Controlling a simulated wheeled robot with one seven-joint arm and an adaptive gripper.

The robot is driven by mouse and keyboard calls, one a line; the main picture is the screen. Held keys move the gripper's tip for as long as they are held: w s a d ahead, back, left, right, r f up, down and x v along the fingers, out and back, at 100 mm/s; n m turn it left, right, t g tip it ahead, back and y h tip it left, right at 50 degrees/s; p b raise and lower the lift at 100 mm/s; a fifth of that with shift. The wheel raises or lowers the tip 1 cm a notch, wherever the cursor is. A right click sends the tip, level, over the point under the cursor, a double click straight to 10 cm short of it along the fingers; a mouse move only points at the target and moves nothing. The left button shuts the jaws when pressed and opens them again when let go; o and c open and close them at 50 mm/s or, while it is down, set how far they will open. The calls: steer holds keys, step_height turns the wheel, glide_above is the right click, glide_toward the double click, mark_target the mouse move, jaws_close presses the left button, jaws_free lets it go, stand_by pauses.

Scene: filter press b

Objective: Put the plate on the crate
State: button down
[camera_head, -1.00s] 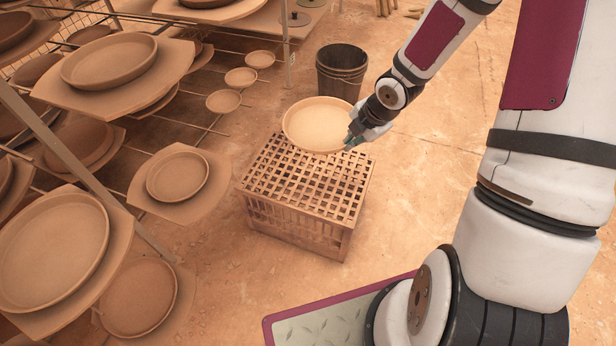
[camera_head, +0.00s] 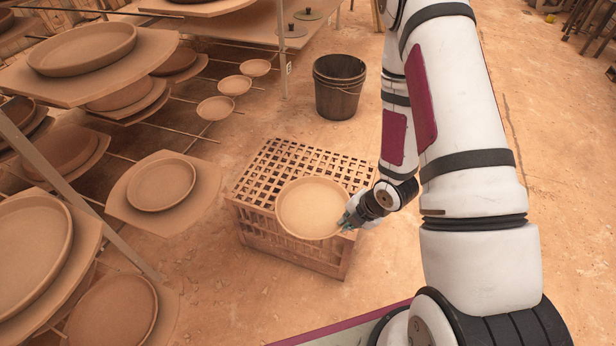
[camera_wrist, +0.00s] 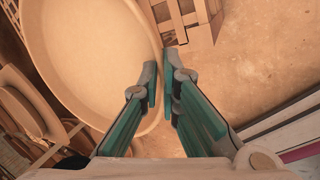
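The plate (camera_head: 313,208) is a round, shallow, tan clay dish with a raised rim. My gripper (camera_head: 350,219) is shut on its right rim in the head view. In the wrist view the rim of the plate (camera_wrist: 90,60) passes between the fingertips of my gripper (camera_wrist: 162,88). The crate (camera_head: 296,158) is a brown lattice box on the floor. The plate appears over the crate's front part and hides some of its top and front edge. I cannot tell whether they touch. A crate corner (camera_wrist: 188,22) shows in the wrist view.
Racks at left hold several clay dishes on boards, including a dish (camera_head: 161,184) left of the crate. A dark bucket (camera_head: 339,88) stands behind the crate. Small bowls (camera_head: 235,85) sit on rack bars at the back. The floor right of the crate is clear.

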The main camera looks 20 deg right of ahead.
mark_target(332, 187)
steer(key=shift+w+d+r+p, duration=0.15)
steer(key=shift+w+d+p, duration=0.15)
steer(key=shift+p, duration=0.1)
steer(key=w, duration=0.5)
steer(key=w+d+f+b, duration=0.1)
steer(key=w, duration=0.4)
steer(key=w+b, duration=0.1)
steer(key=w, duration=0.5)
steer(key=shift+d+f, duration=0.2)
steer(key=shift+f, duration=0.15)
steer(key=shift+s+f+b, duration=0.1)
steer(key=shift+f+b, duration=1.05)
steer(key=shift+f, duration=0.6)
steer(key=shift+f, duration=0.15)
steer(key=c, duration=2.1)
jaws_free()
